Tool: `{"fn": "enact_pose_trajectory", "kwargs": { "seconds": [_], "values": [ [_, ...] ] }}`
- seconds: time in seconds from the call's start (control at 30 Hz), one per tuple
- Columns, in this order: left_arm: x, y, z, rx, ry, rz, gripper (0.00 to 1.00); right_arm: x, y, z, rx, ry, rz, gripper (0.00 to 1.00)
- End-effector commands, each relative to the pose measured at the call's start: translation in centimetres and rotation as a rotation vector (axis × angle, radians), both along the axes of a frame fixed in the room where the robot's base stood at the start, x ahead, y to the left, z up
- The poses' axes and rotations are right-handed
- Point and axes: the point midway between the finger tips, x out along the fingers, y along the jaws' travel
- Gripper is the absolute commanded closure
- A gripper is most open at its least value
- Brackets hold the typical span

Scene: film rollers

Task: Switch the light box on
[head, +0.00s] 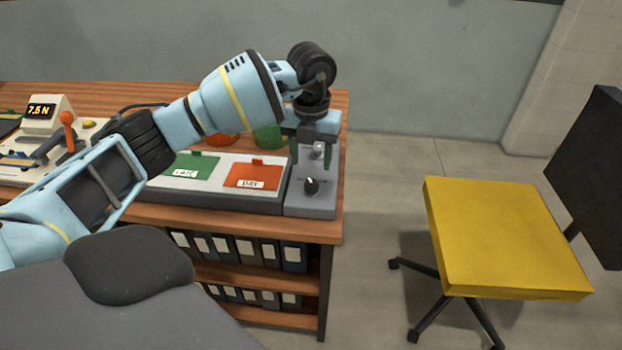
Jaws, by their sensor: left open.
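A grey control box (309,203) stands at the right front corner of the wooden table. It has a black dial (311,186) near its front and a small silvery knob or switch (318,150) further back. No part is clearly marked as the light box, and I see no glow on the grey box. My left gripper (310,157) points down over the back of this box, open. Its two green-tipped fingers are apart, with the silvery part showing between them; I cannot tell whether they touch it. My right gripper is not in view.
A pale panel (218,199) with a green and a red plate (254,176) lies left of the box. A force tester reading 7.5 N (42,111) is at the far left. Binders (245,248) fill shelves below. A yellow chair (500,235) stands right on open floor.

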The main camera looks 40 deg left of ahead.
Motion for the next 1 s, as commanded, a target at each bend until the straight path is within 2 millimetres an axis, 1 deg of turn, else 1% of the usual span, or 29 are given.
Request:
{"fn": "enact_pose_trajectory", "kwargs": {
  "seconds": [0.2,0.4,0.5,0.6,0.83,0.87,1.0],
  "values": [
    [-0.1,0.0,-3.4,-0.001,0.004,0.0,0.46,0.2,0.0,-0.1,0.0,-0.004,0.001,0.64],
    [-0.1,0.0,-5.9,-0.001,0.003,-0.001,0.46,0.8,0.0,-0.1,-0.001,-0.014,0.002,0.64],
    [-0.1,0.0,-6.6,-0.002,0.001,-0.001,0.46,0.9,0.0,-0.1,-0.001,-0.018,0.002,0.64],
    [-0.1,0.0,-6.9,-0.002,0.001,-0.001,0.46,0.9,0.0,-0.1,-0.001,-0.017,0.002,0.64],
    [0.0,0.0,-7.0,-0.001,0.001,-0.002,0.46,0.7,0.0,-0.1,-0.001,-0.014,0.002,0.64],
    [0.0,0.0,-7.0,-0.001,0.001,-0.002,0.48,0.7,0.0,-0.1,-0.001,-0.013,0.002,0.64],
    [0.0,0.0,-7.0,-0.001,0.001,-0.002,0.66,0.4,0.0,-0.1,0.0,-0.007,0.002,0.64]
  ]
}}
